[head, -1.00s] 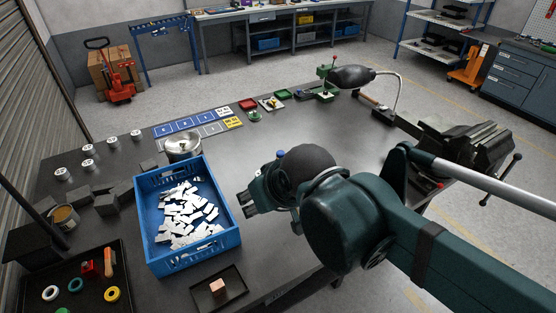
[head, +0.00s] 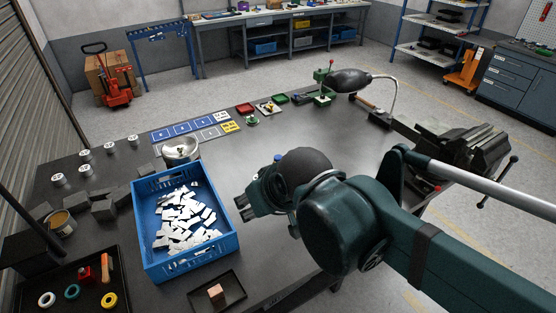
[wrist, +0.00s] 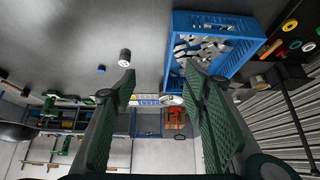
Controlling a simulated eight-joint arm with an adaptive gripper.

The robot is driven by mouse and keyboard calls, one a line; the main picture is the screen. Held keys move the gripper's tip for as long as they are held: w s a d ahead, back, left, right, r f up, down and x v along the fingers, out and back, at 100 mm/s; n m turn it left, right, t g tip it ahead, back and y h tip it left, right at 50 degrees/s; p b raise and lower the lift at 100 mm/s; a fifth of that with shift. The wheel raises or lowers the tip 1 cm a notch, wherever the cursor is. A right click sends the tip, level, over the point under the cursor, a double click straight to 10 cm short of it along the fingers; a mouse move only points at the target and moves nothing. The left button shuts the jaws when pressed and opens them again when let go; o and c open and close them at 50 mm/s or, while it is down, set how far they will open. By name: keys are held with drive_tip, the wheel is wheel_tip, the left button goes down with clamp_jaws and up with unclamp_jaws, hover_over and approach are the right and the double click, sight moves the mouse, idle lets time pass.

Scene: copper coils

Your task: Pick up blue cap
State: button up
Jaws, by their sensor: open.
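The blue cap (wrist: 101,69) is a small blue round piece on the dark table in the wrist view, left of my fingers and apart from them. A small blue piece that looks like it (head: 277,157) shows just beyond my wrist in the head view, partly hidden. My gripper (wrist: 160,70) is open and empty, with its two green fingers spread wide. In the head view my gripper (head: 250,203) is above the table, just right of the blue crate. The fingertips are not touching the cap.
A blue crate (head: 238,243) with white pieces stands left of my gripper. A white and black cylinder (wrist: 124,58) stands close to the cap. A metal pot (head: 181,150) is behind the crate, and a vise (head: 465,150) is at the right. The table middle is mostly clear.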

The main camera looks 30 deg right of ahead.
drive_tip(key=w+d+r+m+g, duration=0.1)
drive_tip(key=w+d+r+m, duration=0.15)
drive_tip(key=w, duration=0.45)
drive_tip(key=w+d+r+m+g, duration=0.1)
drive_tip(key=w+d+m, duration=0.15)
drive_tip(key=w, duration=0.45)
drive_tip(key=m+g+h, duration=0.1)
drive_tip(key=m+g, duration=0.4)
drive_tip(key=m, duration=0.6)
hover_over(277, 157)
drive_tip(key=f, duration=1.8)
drive_tip(key=a+f, duration=0.1)
drive_tip(key=f, duration=0.9)
drive_tip(key=shift+s+f, duration=0.1)
drive_tip(key=shift+s, duration=0.05)
drive_tip(key=shift+d+f, duration=0.25)
drive_tip(key=shift+f, duration=0.15)
drive_tip(key=shift+d+f, duration=0.15)
drive_tip(key=shift+f, duration=1.1)
